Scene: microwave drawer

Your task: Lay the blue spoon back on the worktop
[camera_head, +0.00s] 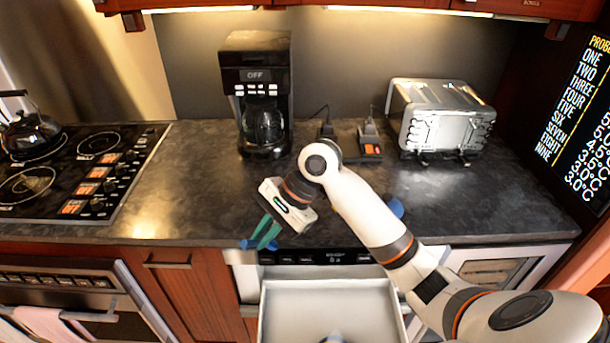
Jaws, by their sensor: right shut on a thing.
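My right gripper (261,238) reaches in from the right, its green fingers pointing down and left at the front edge of the worktop (190,190). It is shut on a small blue thing, apparently the blue spoon (246,244), of which only short pieces show beside the fingertips. The spoon is above the worktop's front edge or just in front of it; I cannot tell if it touches. My left gripper is not in view.
The microwave drawer (264,310) stands open below, with a partly cut-off blue and yellow thing inside. Another blue thing (396,207) lies on the worktop, partly behind my right arm.

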